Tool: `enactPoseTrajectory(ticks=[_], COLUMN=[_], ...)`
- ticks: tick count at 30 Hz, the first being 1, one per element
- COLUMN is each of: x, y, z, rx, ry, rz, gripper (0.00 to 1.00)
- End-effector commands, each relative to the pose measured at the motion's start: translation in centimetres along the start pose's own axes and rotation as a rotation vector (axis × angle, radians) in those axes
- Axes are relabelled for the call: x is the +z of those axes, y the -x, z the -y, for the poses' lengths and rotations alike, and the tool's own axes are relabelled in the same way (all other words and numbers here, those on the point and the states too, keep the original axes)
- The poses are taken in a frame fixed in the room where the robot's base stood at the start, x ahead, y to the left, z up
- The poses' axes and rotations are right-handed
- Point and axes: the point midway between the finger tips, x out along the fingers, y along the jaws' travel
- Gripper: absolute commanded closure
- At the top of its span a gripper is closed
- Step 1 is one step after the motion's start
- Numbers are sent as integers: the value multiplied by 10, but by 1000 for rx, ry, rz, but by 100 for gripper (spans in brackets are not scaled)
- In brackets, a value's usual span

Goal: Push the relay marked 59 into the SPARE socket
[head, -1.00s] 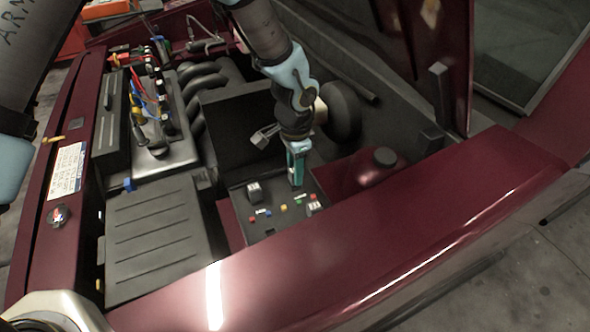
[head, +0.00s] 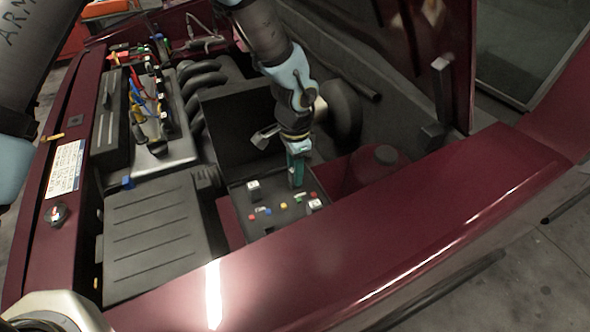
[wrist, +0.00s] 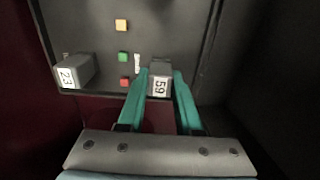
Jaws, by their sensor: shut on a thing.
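The relay marked 59 (wrist: 160,80) is a grey block with a white label, between the two teal fingers of my gripper (wrist: 160,92) in the wrist view. My gripper is shut on it, over the dark fuse box panel (wrist: 95,20). In the head view my gripper (head: 297,178) points down at the far side of the panel (head: 240,203), and its fingers hide the relay. The socket under the relay is hidden, and I cannot read a SPARE marking. I cannot tell how deep the relay sits.
A relay marked 23 (wrist: 75,71) stands left of my gripper in the wrist view. Yellow (wrist: 121,25), green (wrist: 123,57) and red (wrist: 124,82) fuses lie between. Another relay (head: 254,190) stands on the panel's left side. The raised dark lid (head: 240,120) is behind the box.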

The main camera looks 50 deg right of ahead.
Motion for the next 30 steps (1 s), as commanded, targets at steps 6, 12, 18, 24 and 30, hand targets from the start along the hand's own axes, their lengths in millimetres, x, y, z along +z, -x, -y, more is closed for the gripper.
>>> enactPoseTrajectory(ticks=[6, 12, 18, 24, 30], x=[0, 0, 0, 0, -1], y=[-2, -2, -2, 4, 36], z=[0, 0, 0, 1, 2], rx=[0, 0, 0, -1, -4], ry=[0, 0, 0, 1, 1], rz=[0, 0, 0, -2, -5], gripper=[58, 36, 31, 31, 31])
